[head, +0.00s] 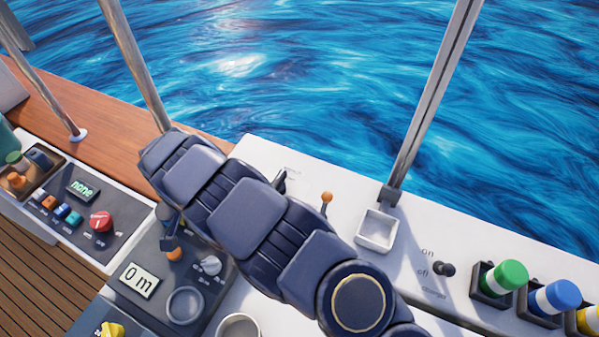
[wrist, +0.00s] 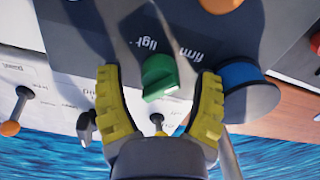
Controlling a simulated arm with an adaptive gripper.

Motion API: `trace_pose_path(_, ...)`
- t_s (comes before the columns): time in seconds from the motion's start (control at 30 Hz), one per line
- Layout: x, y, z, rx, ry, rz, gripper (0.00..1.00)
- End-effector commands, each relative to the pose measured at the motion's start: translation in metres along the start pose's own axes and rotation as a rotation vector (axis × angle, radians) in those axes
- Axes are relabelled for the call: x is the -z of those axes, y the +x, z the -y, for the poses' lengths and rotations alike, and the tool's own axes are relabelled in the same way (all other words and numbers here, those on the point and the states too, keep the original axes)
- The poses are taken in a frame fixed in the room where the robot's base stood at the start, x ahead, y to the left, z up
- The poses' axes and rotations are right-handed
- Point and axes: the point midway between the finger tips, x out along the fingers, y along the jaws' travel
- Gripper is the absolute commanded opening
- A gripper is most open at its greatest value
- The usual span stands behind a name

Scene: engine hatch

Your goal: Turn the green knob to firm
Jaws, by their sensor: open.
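The green knob (wrist: 160,75) shows in the wrist view on a dark panel, with the printed words "firm" and "ligh..." upside down beside it. The knob's pointer direction is hard to tell. My gripper (wrist: 157,82) is open, with its yellow fingers on either side of the knob and visible gaps to it. I cannot tell how far the fingertips are above the panel. In the head view my dark arm reaches to the upper left and hides the green knob and the gripper.
A round blue part (wrist: 247,88) sits close to the right finger. An orange-tipped lever (wrist: 10,128) is at the left. In the head view there are a red knob (head: 101,221), a "0 m" display (head: 139,279) and a square white tray (head: 376,229).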

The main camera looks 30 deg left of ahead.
Motion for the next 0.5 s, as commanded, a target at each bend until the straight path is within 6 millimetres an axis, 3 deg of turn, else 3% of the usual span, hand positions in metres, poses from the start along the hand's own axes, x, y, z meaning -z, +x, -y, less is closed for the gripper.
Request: trace_pose_path(0.5,-0.0004,-0.0003,0.0009,0.001,-0.653,-0.001,0.66)
